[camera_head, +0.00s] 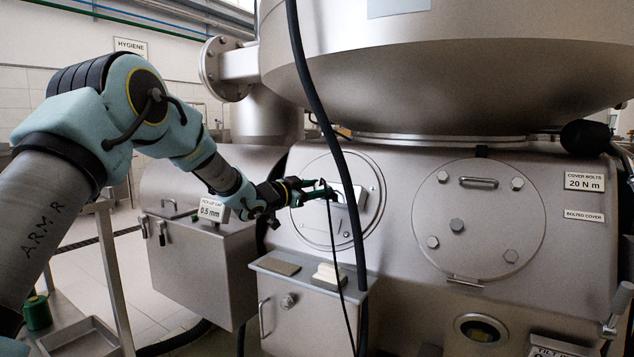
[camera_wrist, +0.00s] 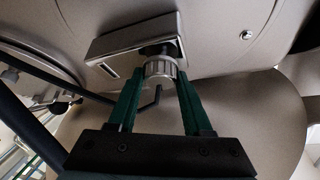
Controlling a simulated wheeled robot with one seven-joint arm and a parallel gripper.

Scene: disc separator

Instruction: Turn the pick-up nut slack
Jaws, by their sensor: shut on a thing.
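The pick-up nut (camera_wrist: 161,69) is a ribbed, silvery round knob. In the wrist view it sits on a short dark stem below a grey rectangular housing (camera_wrist: 108,45). My gripper (camera_wrist: 159,78) has its two green fingers on either side of the nut, shut on it. In the head view my gripper (camera_head: 329,191) is at the round plate (camera_head: 312,215) on the machine's front. The nut itself is hidden or too small to make out there.
A black hose (camera_head: 323,110) hangs in front of the plate, close to my gripper. A small shelf (camera_head: 318,281) with a pale block sits below. The bolted round cover (camera_head: 478,215) is to the right. A box labelled pick-up gap (camera_head: 210,208) is to the left.

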